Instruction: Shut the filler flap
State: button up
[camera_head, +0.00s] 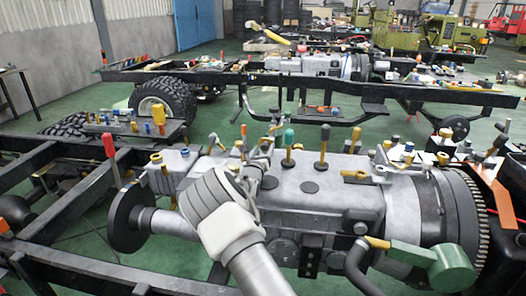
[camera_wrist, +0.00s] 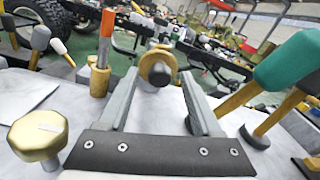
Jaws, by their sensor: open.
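My gripper (camera_head: 262,152) is over the top of the grey gearbox housing (camera_head: 325,190) in the head view. In the wrist view its two grey fingers (camera_wrist: 159,82) stand apart. A round yellow piece with a dark part below it (camera_wrist: 155,66) shows between and beyond the fingertips. I cannot tell whether it is the filler flap or whether the fingers touch it. No other part is clearly the flap. In the head view my arm and gripper hide part of the housing top.
Close to the gripper are a brass knob (camera_wrist: 38,136), an orange-topped lever (camera_wrist: 101,60) and a green-handled lever (camera_wrist: 286,62). A black chassis frame (camera_head: 60,200) runs along the left.

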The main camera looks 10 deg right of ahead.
grip_shut()
dwell(1.3)
